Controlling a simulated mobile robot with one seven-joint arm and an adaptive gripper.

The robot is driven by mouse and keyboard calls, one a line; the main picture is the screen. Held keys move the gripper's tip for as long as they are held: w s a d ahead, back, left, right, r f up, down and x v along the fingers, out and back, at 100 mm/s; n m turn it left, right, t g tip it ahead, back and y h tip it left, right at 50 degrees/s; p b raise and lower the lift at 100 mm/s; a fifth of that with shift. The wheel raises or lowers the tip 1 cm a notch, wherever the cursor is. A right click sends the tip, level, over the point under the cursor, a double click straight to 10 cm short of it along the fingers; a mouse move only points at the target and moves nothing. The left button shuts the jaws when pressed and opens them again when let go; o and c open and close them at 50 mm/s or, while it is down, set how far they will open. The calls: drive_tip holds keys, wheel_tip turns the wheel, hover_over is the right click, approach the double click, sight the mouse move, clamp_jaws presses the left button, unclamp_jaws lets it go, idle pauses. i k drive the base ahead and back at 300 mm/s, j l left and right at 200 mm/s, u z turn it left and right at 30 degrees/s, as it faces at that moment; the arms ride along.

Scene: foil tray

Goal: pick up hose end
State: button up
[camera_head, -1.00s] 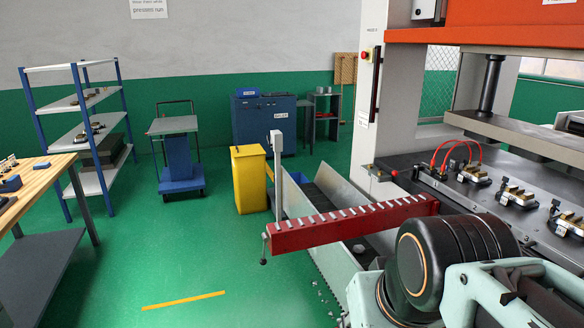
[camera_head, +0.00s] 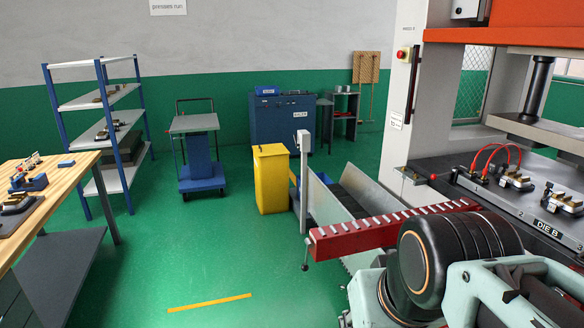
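Two thin red hoses (camera_head: 497,147) arch over the dark press bed (camera_head: 470,198) at the right. Their ends go down among the metal clamps on the bed, and I cannot tell whether an end is loose. A clamp (camera_head: 515,179) stands by the right foot of the hoses. My gripper is not in view. Only links of my arm show at the lower right, in front of the press and well short of the hoses.
A red notched bar (camera_head: 345,238) juts out left of the press, above a grey chute (camera_head: 375,186). A yellow bin (camera_head: 271,180), a blue cart (camera_head: 201,178) and shelves (camera_head: 115,118) stand behind. A wooden workbench (camera_head: 66,172) is at left. The green floor (camera_head: 190,255) between is clear.

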sight(473, 165)
drive_tip(key=i+j, duration=0.25)
drive_tip(key=i+j+u, duration=0.15)
drive_tip(key=j, duration=0.35)
drive_tip(key=i+j+u, duration=0.15)
drive_tip(key=i, duration=0.4)
drive_tip(key=i+j+u, duration=0.1)
drive_tip(key=i, duration=0.4)
drive_tip(key=i+j+z, duration=0.15)
drive_tip(key=i, duration=0.45)
drive_tip(key=i+j+z, duration=0.15)
drive_tip(key=i, duration=0.4)
drive_tip(key=i+l+z, duration=0.1)
drive_tip(key=i+z, duration=0.7)
drive_tip(key=z, duration=0.2)
drive_tip(key=i+z, duration=0.2)
drive_tip(key=z, duration=0.2)
drive_tip(key=i+z, duration=0.15)
drive_tip(key=z, duration=0.25)
drive_tip(key=i+j+z, duration=0.1)
drive_tip(key=z, duration=0.25)
drive_tip(key=i+j+z, duration=0.1)
drive_tip(key=i+z, duration=0.2)
drive_tip(key=z, duration=0.15)
drive_tip(key=i+j+z, duration=0.2)
drive_tip(key=z, duration=0.25)
drive_tip(key=i+j+z, duration=0.25)
drive_tip(key=z, duration=0.2)
drive_tip(key=i, duration=0.3)
drive_tip(key=l+u, duration=0.05)
